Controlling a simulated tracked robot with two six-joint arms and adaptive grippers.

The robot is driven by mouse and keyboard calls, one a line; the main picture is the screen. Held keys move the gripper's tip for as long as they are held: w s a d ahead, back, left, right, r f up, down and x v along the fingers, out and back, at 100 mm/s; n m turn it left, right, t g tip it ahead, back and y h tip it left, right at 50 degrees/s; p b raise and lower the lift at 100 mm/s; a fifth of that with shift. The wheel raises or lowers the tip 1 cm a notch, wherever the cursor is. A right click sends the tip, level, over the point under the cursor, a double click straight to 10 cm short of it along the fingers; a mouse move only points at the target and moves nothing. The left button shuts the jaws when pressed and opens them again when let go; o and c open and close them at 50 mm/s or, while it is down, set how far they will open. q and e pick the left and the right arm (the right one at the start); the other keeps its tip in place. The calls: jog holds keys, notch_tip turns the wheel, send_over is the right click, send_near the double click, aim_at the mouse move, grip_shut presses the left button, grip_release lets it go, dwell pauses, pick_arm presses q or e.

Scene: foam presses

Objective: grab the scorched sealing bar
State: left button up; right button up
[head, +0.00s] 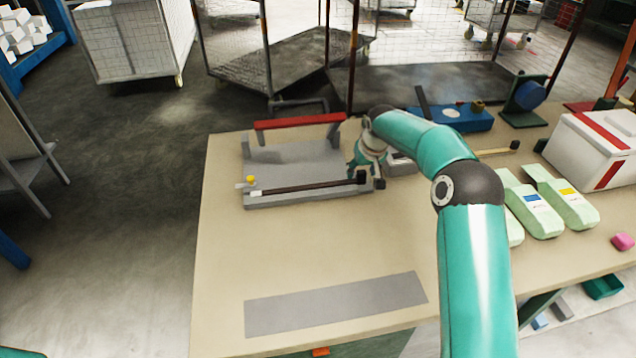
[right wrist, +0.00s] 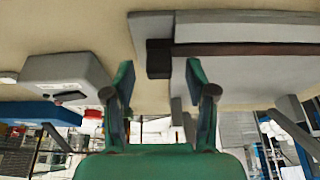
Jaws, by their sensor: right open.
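The scorched sealing bar (head: 305,187) is a long dark brown strip lying along the front of a grey press (head: 295,160), with a black block at its right end. In the right wrist view the bar (right wrist: 250,49) runs off to the right from its black end block (right wrist: 158,60). My right gripper (head: 367,172) is at the right end of the press, beside that block. Its fingers (right wrist: 160,78) are open and apart, with the end block showing between and beyond the tips. Nothing is held. My left gripper is not in view.
A red-handled bar (head: 300,121) spans the back of the press. A grey box (head: 402,164) stands just right of my gripper. A blue device (head: 462,120), pale green packs (head: 533,210) and a white box (head: 595,150) lie further right. A grey mat (head: 335,304) lies in front, with clear tabletop around it.

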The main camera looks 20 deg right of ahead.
jog(key=shift+w+d+f, duration=0.1)
jog(key=shift+w+f, duration=0.1)
jog(key=shift+f, duration=0.35)
grip_shut()
